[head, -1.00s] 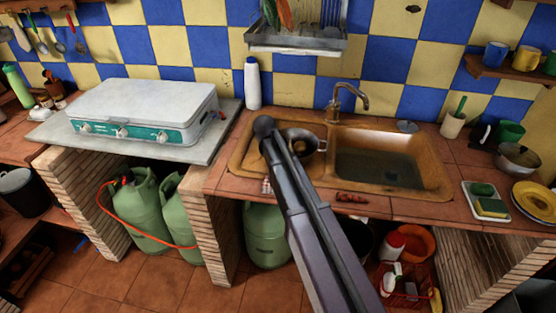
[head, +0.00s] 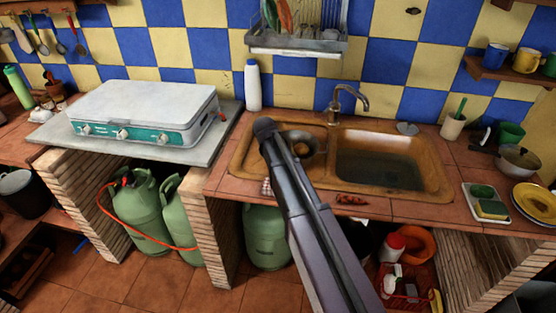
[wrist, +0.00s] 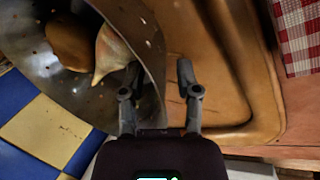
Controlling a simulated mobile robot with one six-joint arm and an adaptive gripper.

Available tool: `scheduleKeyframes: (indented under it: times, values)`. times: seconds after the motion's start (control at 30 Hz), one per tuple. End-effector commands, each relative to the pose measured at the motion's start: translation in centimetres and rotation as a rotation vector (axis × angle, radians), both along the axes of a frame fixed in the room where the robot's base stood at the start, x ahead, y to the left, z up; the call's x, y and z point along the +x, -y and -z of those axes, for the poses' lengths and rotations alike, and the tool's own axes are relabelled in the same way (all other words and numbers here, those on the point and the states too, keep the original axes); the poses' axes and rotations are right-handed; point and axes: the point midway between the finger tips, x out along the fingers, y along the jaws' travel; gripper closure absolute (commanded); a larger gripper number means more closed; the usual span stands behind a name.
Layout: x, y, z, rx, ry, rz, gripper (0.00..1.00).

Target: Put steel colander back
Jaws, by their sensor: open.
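The steel colander (head: 304,146) is at the left side of the sink in the head view, partly hidden by my arm. In the wrist view the perforated colander (wrist: 28,62) fills the upper left, with a brown rounded item (wrist: 70,42) and a pale pointed item (wrist: 111,52) in it. My gripper (wrist: 158,72) is open, with the colander's near wall between its fingers. The left finger overlaps the inside of the colander and the right finger is outside it. I cannot tell whether either finger touches the wall. The head view does not clearly show the fingertips.
The sink basin (head: 380,170) is right of the colander, with the tap (head: 345,95) behind. A white bottle (head: 253,86) stands behind at left. A dish rack (head: 310,42) hangs above. A red-checked cloth (wrist: 298,35) lies at right in the wrist view.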

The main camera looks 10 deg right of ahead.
Motion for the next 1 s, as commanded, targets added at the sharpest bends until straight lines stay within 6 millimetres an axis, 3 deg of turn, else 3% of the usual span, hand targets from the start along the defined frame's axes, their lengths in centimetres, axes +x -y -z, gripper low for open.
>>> scheduleKeyframes:
  times: [1.0]
  values:
    - [-1.9, -2.6, -8.0, 0.000, 0.000, 0.000, 0.57]
